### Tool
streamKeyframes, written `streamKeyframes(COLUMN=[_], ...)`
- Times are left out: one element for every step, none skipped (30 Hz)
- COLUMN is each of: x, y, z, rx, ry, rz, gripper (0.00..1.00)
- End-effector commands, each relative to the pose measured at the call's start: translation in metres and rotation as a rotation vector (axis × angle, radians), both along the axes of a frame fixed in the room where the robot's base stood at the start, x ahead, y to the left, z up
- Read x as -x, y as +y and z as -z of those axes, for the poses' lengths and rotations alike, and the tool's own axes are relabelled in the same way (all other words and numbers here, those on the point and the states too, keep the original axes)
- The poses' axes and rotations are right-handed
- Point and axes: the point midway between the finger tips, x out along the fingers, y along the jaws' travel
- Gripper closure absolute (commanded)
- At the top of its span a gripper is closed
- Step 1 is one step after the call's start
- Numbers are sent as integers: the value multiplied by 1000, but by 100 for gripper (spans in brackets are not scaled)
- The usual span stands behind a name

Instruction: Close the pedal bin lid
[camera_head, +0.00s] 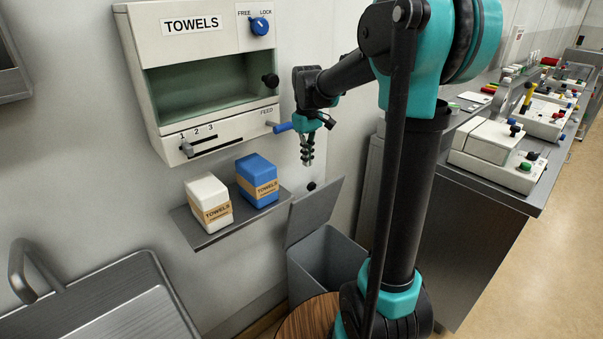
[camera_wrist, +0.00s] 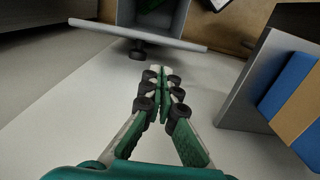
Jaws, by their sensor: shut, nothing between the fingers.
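The grey pedal bin (camera_head: 330,262) stands on the floor by the wall, open at the top. Its lid (camera_head: 316,208) is raised, leaning up toward the wall, with a black knob (camera_head: 311,186) near its upper edge. In the wrist view the lid (camera_wrist: 185,42) appears nearly edge-on, with the knob (camera_wrist: 137,52) on its near side and the bin's opening (camera_wrist: 150,14) beyond. My gripper (camera_head: 307,162) is shut and empty, pointing down above the lid. In the wrist view its fingertips (camera_wrist: 160,74) are together, near the knob and apparently apart from the lid.
A shelf (camera_head: 222,232) with white (camera_head: 208,200) and blue (camera_head: 257,180) towel packs is left of the gripper. The towel dispenser (camera_head: 160,90) with its blue feed lever (camera_head: 283,127) is above. A round wooden top (camera_head: 308,318) stands before the bin. A counter (camera_head: 470,190) is at right.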

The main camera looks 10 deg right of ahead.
Motion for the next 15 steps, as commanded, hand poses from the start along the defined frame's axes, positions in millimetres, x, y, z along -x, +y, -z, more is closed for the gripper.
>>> streamKeyframes(x=[-1, -1, -1, -1, -1, -1, -1, -1, -1, -1, 0, 0, 0, -1, 0], y=[0, 1, 0, 0, 0, 0, 0, 0, 0, 0, 0, 0, 0, 0, 0], z=[2, 3, 7, 10, 14, 20, 25, 30, 37, 43, 48, 55, 60, 65, 71], rx=[0, 0, 0, 0, 0, 0, 0, 1, 1, 1, 1, 1, 1, 1, 1], ry=[2, 2, 2, 2, 2, 2, 2, 1, 1, 1, 1, 1, 1, 1, 1], rz=[-3, -3, -3, -3, -3, -3, -2, -2, -2, -2, -2, -2, -2, -2, -2], gripper=[100, 100, 100, 100, 100, 100, 100, 100, 100, 100, 100, 100, 100, 100, 100])
